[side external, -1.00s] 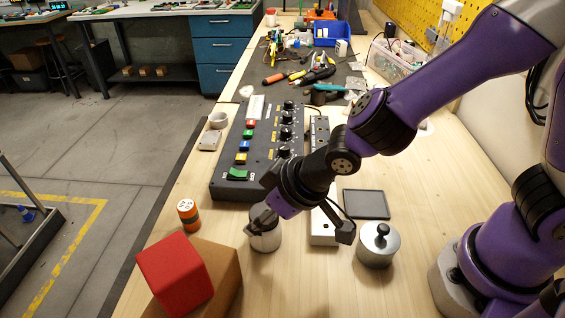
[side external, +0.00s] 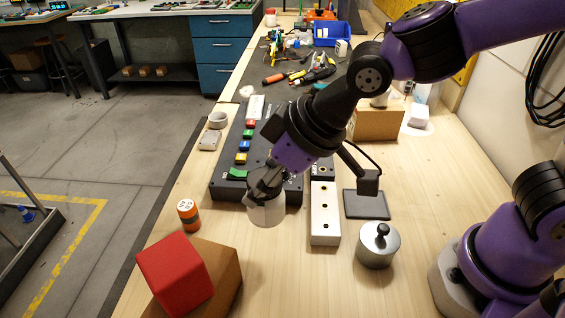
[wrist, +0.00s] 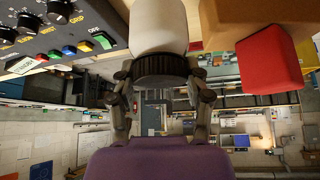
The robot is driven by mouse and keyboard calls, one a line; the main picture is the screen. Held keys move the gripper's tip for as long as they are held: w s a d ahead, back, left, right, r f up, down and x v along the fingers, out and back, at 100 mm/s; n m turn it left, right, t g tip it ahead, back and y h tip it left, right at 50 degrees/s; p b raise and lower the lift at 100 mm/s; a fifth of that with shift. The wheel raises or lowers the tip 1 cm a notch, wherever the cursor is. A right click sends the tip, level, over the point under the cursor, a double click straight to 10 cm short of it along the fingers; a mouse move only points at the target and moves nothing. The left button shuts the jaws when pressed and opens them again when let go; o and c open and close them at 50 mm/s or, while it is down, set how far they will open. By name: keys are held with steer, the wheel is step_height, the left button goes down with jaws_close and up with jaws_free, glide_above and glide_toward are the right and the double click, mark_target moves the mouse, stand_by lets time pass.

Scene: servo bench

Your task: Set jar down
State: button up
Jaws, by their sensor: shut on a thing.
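The jar (side external: 266,211) is pale grey with a black ribbed lid (wrist: 162,67). My gripper (side external: 264,184) is shut on it from above, with the fingers on either side of the lid in the wrist view. The jar looks raised off the wooden bench, in front of the near end of the control box, and close to upright. The pale jar body (wrist: 158,24) fills the top middle of the wrist view. Its far end is cut off there.
The control box (side external: 226,188) is behind the jar. A silver drilled block (side external: 324,228), dark square plate (side external: 366,205) and knobbed metal weight (side external: 374,250) stand right. Bare wood lies between.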

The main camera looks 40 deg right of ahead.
steer(key=s+a+n+g+y, duration=0.1)
steer(key=s+n+g+y, duration=0.1)
steer(key=s+n+g, duration=1.05)
steer(key=f+n+t, duration=0.1)
steer(key=f+n, duration=0.1)
steer(key=s+f+n+t, duration=0.1)
steer(key=f+n, duration=0.1)
steer(key=f, duration=0.1)
steer(key=s+f+n+t, duration=0.1)
steer(key=f+n, duration=0.1)
steer(key=shift+d+f+n, duration=0.1)
steer(key=shift+f+n, duration=0.15)
steer(key=shift+f, duration=0.1)
steer(key=shift+w+f, duration=0.1)
steer(key=shift+f, duration=0.3)
steer(key=shift+f, duration=0.1)
steer(key=o, duration=1.3)
steer(key=shift+c, duration=0.2)
